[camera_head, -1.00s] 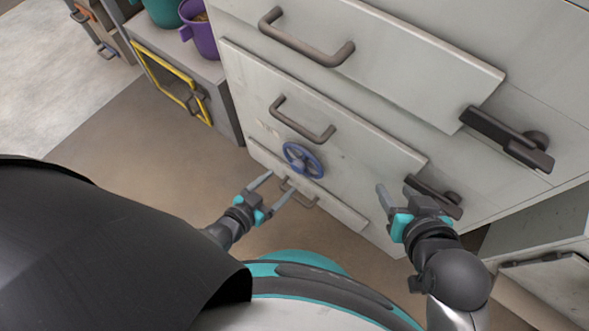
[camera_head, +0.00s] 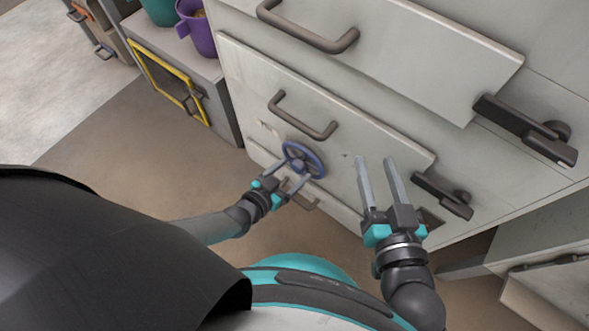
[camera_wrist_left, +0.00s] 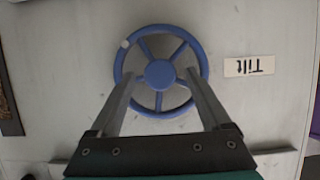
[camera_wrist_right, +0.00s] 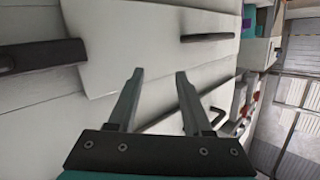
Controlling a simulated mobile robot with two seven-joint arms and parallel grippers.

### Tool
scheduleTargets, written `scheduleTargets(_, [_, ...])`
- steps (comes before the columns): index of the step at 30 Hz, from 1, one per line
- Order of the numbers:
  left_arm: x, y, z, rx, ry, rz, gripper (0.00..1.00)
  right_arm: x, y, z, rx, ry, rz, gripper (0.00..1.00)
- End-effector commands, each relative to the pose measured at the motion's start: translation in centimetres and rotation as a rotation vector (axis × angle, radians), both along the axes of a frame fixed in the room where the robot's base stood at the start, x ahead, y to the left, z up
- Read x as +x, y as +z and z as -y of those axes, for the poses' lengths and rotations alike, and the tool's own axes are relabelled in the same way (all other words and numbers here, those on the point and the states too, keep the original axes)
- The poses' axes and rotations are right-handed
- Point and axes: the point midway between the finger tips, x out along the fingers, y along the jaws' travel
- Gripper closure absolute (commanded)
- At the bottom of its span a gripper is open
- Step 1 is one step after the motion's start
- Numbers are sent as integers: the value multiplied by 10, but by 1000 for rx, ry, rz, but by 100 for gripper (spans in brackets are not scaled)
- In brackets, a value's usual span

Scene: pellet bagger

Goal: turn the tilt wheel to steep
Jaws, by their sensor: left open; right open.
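The blue tilt wheel (camera_head: 303,159) is on the lower front of the pale grey cabinet. In the left wrist view the wheel (camera_wrist_left: 160,71) shows its spokes, a round hub and a small pale knob at the upper left of its rim. A "Tilt" label (camera_wrist_left: 249,66) sits beside it, upside down in that view. My left gripper (camera_head: 288,178) is open at the wheel, its fingers reaching over the lower rim on either side of the hub. Contact with the wheel cannot be told. My right gripper (camera_head: 375,160) is open and empty, to the right of the wheel.
Drawer-like panels with bar handles (camera_head: 302,116) lie above the wheel. Dark latch handles (camera_head: 442,195) stick out right of my right gripper. A low grey cabinet with a yellow-framed door (camera_head: 170,82) and a purple mug (camera_head: 196,28) stand at the left.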

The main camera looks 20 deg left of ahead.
Motion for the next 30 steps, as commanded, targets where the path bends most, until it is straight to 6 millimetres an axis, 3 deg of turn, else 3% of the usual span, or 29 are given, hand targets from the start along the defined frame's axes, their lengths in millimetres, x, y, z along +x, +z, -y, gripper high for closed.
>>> scheduleTargets(21, [13, -6, 5, 0, -1, 0, 19, -8, 10, -6, 78, -8, 116, 50])
scheduleTargets(30, [12, -6, 5, 0, -1, 0, 53, -8, 10, -6, 78, -8, 116, 50])
